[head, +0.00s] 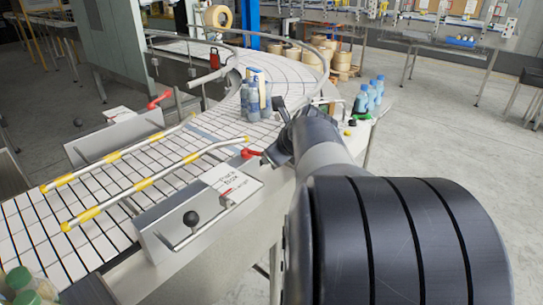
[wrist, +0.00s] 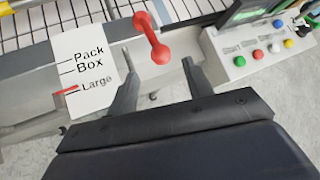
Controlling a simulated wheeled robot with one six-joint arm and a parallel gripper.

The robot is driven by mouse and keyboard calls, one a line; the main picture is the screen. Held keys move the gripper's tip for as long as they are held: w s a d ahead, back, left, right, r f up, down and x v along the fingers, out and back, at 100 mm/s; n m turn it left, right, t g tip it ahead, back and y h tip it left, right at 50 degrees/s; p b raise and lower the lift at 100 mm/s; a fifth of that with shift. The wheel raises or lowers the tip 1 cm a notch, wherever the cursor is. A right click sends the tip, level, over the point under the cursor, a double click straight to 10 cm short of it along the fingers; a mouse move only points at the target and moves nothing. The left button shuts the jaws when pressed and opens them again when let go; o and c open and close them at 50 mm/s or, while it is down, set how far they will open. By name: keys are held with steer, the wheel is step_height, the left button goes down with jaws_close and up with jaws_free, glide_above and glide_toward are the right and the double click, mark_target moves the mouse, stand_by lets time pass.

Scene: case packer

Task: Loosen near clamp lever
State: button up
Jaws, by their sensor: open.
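The near clamp lever (head: 251,153) is red and stands at the near side of the conveyor, beside the size card. In the wrist view the lever (wrist: 152,40) reaches up and slightly left from its pivot, with a round knob at its end. My gripper (wrist: 157,66) is open, with one finger on each side of the lever's lower part. No contact shows, and the jaws look empty. In the head view my gripper (head: 272,152) is just right of the lever, partly hidden by my wrist. A second red lever (head: 160,99) is on the far side.
A white card (wrist: 84,68) reading "Pack Box Large" lies left of the lever. A control box (wrist: 255,50) with coloured buttons is at right. Yellow-and-silver guide rails (head: 150,181) run over the conveyor (head: 35,225). Bottles (head: 252,102) stand on the belt.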

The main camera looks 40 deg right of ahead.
steer(key=v, duration=0.3)
steer(key=shift+s+r, duration=0.1)
steer(key=shift+s, duration=0.05)
